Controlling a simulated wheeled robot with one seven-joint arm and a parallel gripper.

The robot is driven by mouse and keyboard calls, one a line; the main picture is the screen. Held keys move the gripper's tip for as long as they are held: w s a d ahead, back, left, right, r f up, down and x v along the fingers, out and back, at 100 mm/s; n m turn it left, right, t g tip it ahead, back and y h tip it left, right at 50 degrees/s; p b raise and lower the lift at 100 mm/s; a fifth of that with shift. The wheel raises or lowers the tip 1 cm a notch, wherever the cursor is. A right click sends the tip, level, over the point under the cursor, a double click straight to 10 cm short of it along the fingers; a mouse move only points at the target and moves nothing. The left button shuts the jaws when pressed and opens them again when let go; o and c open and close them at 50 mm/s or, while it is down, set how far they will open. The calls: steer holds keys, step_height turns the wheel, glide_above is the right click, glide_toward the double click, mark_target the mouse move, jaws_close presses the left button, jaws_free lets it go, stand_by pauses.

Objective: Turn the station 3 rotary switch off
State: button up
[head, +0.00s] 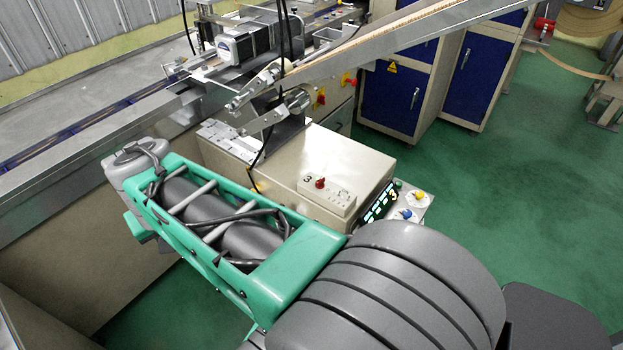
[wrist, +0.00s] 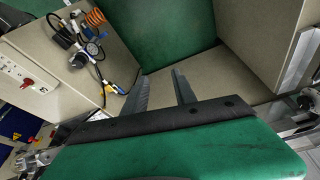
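A beige machine box (head: 285,165) carries a small light control panel (head: 340,200) marked 3. A red rotary switch (head: 320,183) stands at the panel's upper left. Its exact turn position is too small to read. In the wrist view a red knob (wrist: 27,83) shows on a pale panel at the left edge; I cannot tell if it is the same switch. My gripper (wrist: 160,74) has its two dark fingers apart with nothing between them. It is not touching the red knob. In the head view its fingers are not discernible beyond my green arm.
A metal conveyor rail (head: 90,150) runs at left. Hoses and a gauge (wrist: 91,49) show in the wrist view.

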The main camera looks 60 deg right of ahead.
steer(key=d+f+m+g+h+b, duration=0.15)
steer(key=d+m, duration=0.35)
steer(key=d, duration=0.6)
steer(key=m+g+h+b, duration=0.2)
steer(key=m+g, duration=0.1)
steer(key=m, duration=0.8)
glide_toward(320, 180)
steer(key=d+f, duration=0.1)
steer(key=shift+y, duration=0.25)
steer(key=x, duration=0.6)
steer(key=shift+s+d+f, duration=0.1)
steer(key=shift+s+f, duration=0.05)
steer(key=shift+f, duration=0.2)
steer(key=shift+d+f, duration=0.15)
steer(key=shift+f, duration=0.1)
steer(key=shift+c, duration=0.3)
jaws_close()
